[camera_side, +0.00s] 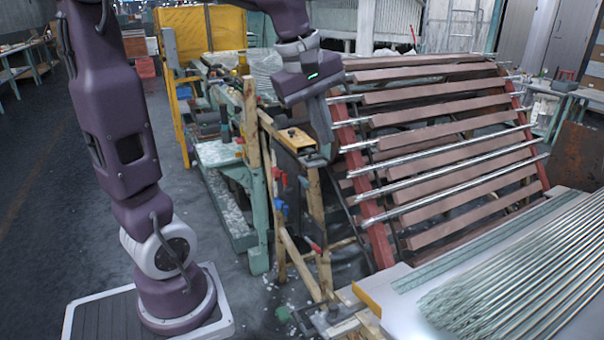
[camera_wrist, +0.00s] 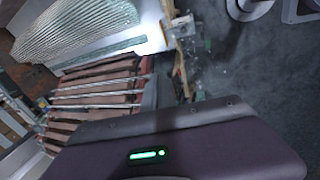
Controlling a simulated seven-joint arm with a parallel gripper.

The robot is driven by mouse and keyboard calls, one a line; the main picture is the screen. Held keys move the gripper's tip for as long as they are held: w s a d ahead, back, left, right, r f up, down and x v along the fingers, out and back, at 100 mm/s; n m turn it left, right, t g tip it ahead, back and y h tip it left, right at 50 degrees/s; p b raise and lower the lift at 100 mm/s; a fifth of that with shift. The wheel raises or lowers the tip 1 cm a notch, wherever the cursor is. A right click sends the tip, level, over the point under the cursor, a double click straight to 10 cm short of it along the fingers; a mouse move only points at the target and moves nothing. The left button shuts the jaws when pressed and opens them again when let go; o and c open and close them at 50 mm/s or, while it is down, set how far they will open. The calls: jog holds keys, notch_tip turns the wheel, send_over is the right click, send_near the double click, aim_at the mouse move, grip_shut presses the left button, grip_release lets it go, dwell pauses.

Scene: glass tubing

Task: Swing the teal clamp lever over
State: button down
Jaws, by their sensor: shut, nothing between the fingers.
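My gripper (camera_side: 323,138) hangs down at the upper middle of the side view, its fingers together and empty. It is beside a wooden stand with a dark panel (camera_side: 296,138) and a yellow-topped wooden block (camera_side: 298,139). I cannot clearly make out a teal clamp lever; my gripper and the clutter of the stand may hide it. Whether the fingertips touch anything there cannot be told. In the wrist view my own purple wrist housing fills the bottom, and a dark grey finger shape (camera_wrist: 151,92) shows above it.
A sloped red rack (camera_side: 450,150) with metal-looking tubes stands right of my gripper. A white table (camera_side: 400,300) with bundled glass tubing (camera_side: 520,275) is at the lower right. A green machine frame (camera_side: 256,215) stands to the left. The grey floor (camera_side: 200,220) nearby is open.

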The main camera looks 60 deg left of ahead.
jog(key=w+a+f+n, duration=0.2)
jog(key=w+a+n, duration=0.1)
jog(key=a+n, duration=0.25)
jog(key=w+a+f+n, duration=0.2)
jog(key=w+a+n, duration=0.15)
jog(key=a, duration=0.35)
jog(key=n+g, duration=0.2)
jog(key=n, duration=0.8)
send_over(304, 180)
jog(key=s, duration=0.3)
notch_tip(304, 180, down, 6)
jog(key=shift+s+f, duration=0.1)
jog(key=shift+s, duration=0.05)
jog(key=w+f, duration=0.1)
jog(key=f, duration=0.3)
jog(key=w+f, duration=0.1)
jog(key=f, duration=0.8)
jog(key=shift+w+f, duration=0.4)
